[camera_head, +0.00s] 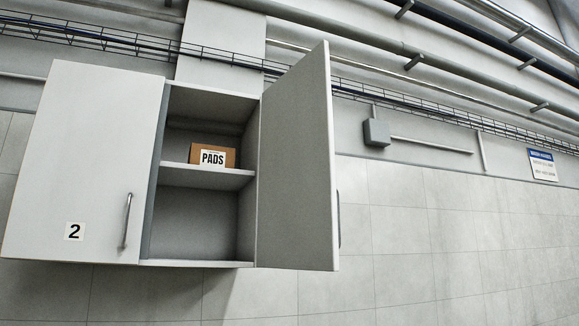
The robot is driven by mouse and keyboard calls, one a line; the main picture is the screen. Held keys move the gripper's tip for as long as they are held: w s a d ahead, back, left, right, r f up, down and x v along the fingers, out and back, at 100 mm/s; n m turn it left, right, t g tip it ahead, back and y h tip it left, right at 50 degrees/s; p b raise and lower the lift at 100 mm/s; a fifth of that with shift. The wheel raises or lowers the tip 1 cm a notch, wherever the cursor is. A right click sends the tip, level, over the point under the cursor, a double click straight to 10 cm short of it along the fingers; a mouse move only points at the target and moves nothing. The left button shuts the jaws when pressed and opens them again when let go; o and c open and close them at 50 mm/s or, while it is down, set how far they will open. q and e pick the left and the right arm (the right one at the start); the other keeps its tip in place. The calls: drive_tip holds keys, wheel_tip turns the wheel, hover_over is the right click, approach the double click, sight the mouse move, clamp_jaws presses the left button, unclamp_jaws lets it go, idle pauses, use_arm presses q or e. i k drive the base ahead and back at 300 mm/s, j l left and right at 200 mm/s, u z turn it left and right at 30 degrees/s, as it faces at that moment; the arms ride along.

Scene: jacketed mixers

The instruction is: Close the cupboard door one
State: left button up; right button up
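A pale grey wall cupboard (200,264) hangs at the left of the head view. Its right-hand door (293,165) is swung wide open on its right-side hinge and points out toward me. I see its inner face; a number on its outer face is hidden. Its metal handle (339,218) shows edge-on at the door's right edge. The left-hand door (95,150) is marked 2, has a vertical handle (127,221), and looks shut or nearly so; I cannot tell exactly. Neither of my grippers shows in this view.
A brown box labelled PADS (213,157) stands on the cupboard's middle shelf (205,176); the lower compartment looks empty. A grey junction box (376,132) and a blue-and-white sign (542,164) are on the wall. Pipes run above. The tiled wall right of the open door is clear.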

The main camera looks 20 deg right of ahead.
sight(299, 221)
drive_tip(key=i+l+u, duration=0.3)
drive_tip(key=l+u, duration=0.15)
drive_tip(key=l, duration=1.25)
drive_tip(key=l+u, duration=0.45)
drive_tip(key=l, duration=1.3)
